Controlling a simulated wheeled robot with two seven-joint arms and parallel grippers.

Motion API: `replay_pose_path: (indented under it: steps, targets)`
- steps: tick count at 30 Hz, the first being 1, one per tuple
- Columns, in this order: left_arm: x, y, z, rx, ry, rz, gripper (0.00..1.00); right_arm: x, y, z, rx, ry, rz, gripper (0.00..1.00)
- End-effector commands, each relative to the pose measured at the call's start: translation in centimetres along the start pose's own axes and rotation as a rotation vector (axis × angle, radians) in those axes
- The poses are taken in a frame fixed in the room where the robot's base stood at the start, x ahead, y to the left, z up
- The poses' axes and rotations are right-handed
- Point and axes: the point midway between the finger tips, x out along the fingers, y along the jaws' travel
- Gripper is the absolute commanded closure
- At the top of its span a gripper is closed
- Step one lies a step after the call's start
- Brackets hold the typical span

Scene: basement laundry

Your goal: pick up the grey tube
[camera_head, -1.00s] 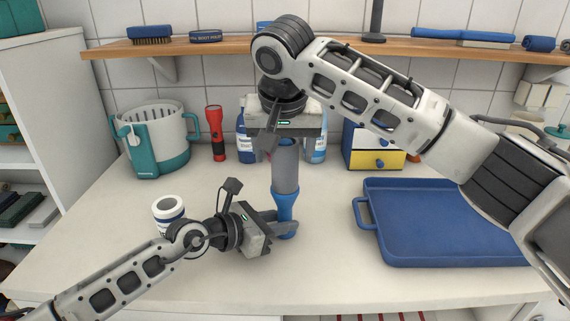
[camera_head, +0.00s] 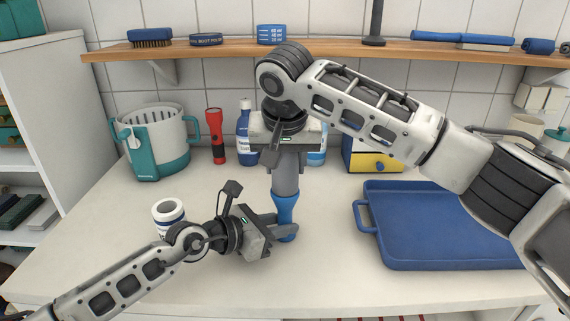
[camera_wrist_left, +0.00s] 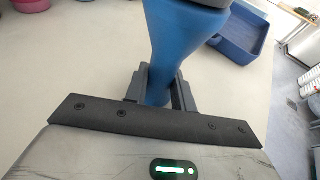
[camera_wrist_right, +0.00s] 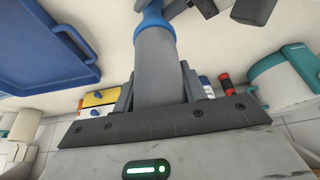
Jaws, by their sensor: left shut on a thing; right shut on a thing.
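The grey tube (camera_head: 286,180) stands upright above the blue piece (camera_head: 284,205), near the middle of the table. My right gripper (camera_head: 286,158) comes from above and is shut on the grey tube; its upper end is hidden. The right wrist view shows the grey tube (camera_wrist_right: 157,65) between the fingers, with the blue part beyond it. My left gripper (camera_head: 284,228) is low over the table and shut on the narrow lower part of the blue piece. The left wrist view shows the blue piece (camera_wrist_left: 180,40) between both fingers. I cannot tell whether the two pieces are joined.
A blue tray (camera_head: 445,235) lies right of the tube. A white tub (camera_head: 168,213) stands near my left arm. A teal-handled bucket (camera_head: 155,145), red flashlight (camera_head: 215,137), bottles and a drawer box (camera_head: 370,155) line the back, under a wooden shelf (camera_head: 220,50). The front table is clear.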

Motion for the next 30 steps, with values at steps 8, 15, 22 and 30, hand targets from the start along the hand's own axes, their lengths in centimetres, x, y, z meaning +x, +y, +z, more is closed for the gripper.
replay_pose_path:
  steps: [8,15,22,30]
  targets:
    - [0.0,0.0,-0.6,-0.002,0.012,-0.001,0.88,-4.5,-0.1,-1.9,0.001,0.006,-0.003,0.8]
    - [0.0,0.0,-0.6,-0.002,0.012,-0.001,0.88,-10.7,-0.1,-4.4,0.001,0.005,-0.003,0.8]
    - [0.0,0.0,-0.6,-0.002,0.012,-0.001,0.88,-14.9,-0.1,-6.1,0.001,0.002,-0.002,0.8]
    - [0.0,0.0,-0.6,-0.002,0.012,-0.001,0.88,-16.5,0.0,-6.8,0.0,0.001,-0.001,0.8]
